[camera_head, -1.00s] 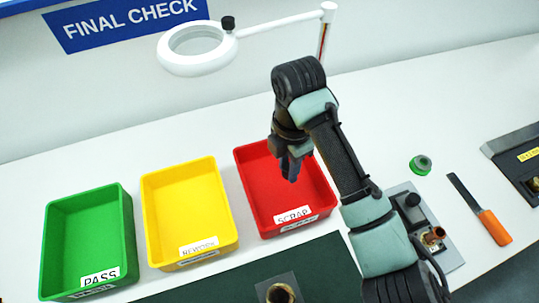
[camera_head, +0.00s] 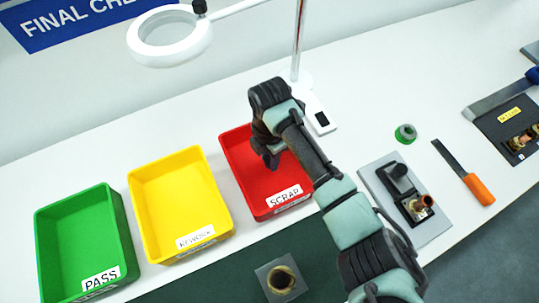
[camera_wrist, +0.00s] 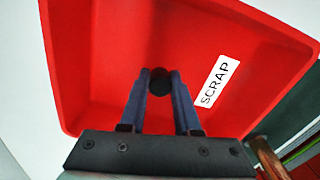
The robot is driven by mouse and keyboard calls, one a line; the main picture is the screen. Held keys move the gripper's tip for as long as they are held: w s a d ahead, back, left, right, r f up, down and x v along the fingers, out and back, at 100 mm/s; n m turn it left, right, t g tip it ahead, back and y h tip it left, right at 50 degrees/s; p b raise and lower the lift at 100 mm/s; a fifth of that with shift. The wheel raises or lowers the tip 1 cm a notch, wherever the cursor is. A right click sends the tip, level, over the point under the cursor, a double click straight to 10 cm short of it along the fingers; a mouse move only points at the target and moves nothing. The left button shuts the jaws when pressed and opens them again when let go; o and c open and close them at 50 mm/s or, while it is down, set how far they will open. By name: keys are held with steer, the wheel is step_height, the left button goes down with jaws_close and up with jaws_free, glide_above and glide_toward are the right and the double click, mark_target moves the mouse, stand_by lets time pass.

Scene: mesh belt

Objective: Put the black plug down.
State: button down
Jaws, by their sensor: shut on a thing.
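My gripper (camera_head: 269,160) is over the red bin labelled SCRAP (camera_head: 286,207), with its fingers pointing down. The wrist view shows my gripper (camera_wrist: 160,85) shut on the black plug (camera_wrist: 160,84), a small dark round piece between the fingertips. Below it is the red bin's bare floor (camera_wrist: 110,50). I cannot tell how far the plug is above that floor. In the head view the plug is not distinguishable from the dark fingers.
A yellow bin labelled REWORK (camera_head: 205,243) and a green bin labelled PASS (camera_head: 104,288) stand to the left. A magnifier lamp (camera_head: 150,58) reaches over the back. A grey fixture (camera_head: 432,228), a green ring (camera_head: 405,133) and an orange-handled tool (camera_head: 478,189) lie to the right.

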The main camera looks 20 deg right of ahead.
steer(key=shift+f, duration=0.2)
steer(key=c, duration=0.6)
jaws_free()
steer(key=shift+r, duration=0.1)
step_height(320, 180, up, 12)
steer(key=shift+r+b, duration=0.15)
steer(key=shift+b, duration=0.4)
